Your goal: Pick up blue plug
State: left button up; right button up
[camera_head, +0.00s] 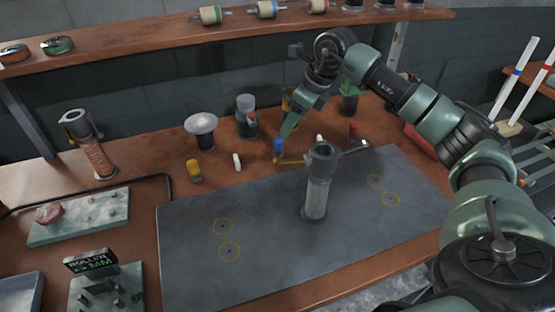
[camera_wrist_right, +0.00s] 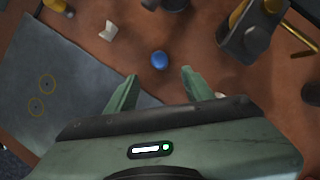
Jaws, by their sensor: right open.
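The blue plug (camera_head: 278,145) stands on the brown bench just behind the dark mat, near the middle of the head view. In the right wrist view the blue plug (camera_wrist_right: 159,60) shows as a small round top, ahead of the fingertips and roughly centred between them. My right gripper (camera_head: 285,133) reaches down from the upper right, with its fingers close by the plug. In the wrist view its two green fingers (camera_wrist_right: 158,76) are apart with nothing between them. My left gripper is not in view.
A grey cylinder (camera_head: 318,182) stands upright on the dark mat (camera_head: 270,240). A yellow plug (camera_head: 193,170) and a white plug (camera_head: 237,161) stand to the left. A white-topped stand (camera_head: 201,128) and a shelf (camera_head: 170,40) are behind. The mat's left half is clear.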

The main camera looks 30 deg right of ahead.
aim_at(279, 139)
jog(key=x, duration=0.2)
jog(key=p+x, duration=0.1)
jog(key=x, duration=0.1)
jog(key=p+x, duration=0.1)
jog(key=x, duration=0.2)
jog(key=shift+w+a+r, duration=0.1)
jog(key=shift+w+a, duration=0.15)
jog(key=shift+w, duration=0.15)
jog(key=shift+w+f, duration=0.1)
jog(key=shift+f, duration=0.25)
grip_shut()
